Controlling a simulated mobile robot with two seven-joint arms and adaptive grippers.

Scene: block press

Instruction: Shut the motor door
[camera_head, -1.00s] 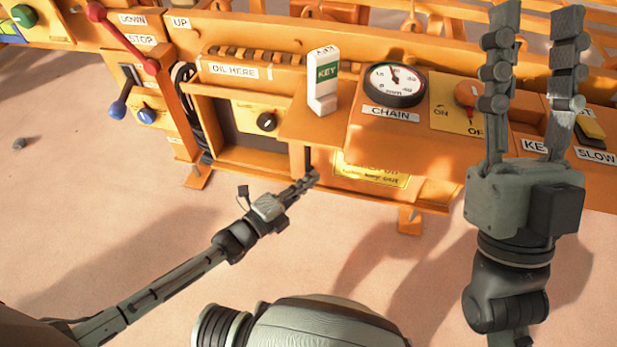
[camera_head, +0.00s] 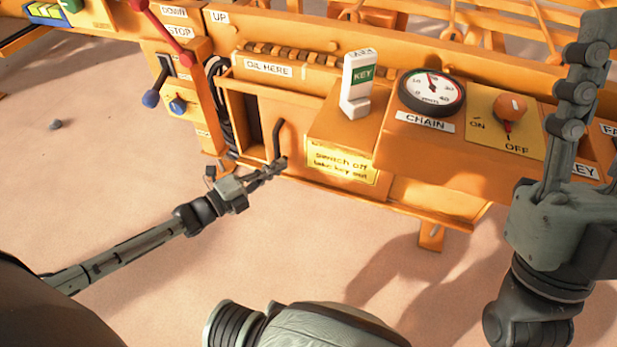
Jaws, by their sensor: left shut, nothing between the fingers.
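The motor door (camera_head: 300,120) is an orange panel with a dark upright handle (camera_head: 277,140). It covers most of the bay in the front of the orange machine. A narrow dark gap (camera_head: 252,115) shows at its left. My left gripper (camera_head: 280,163) is shut and empty at the handle's lower end; I cannot tell whether it touches. My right gripper (camera_head: 600,95) is at the right edge, open, in front of the panel, with one finger out of frame.
A yellow notice (camera_head: 342,163) is below the ledge. Levers (camera_head: 165,80) stand left. The floor in front is clear.

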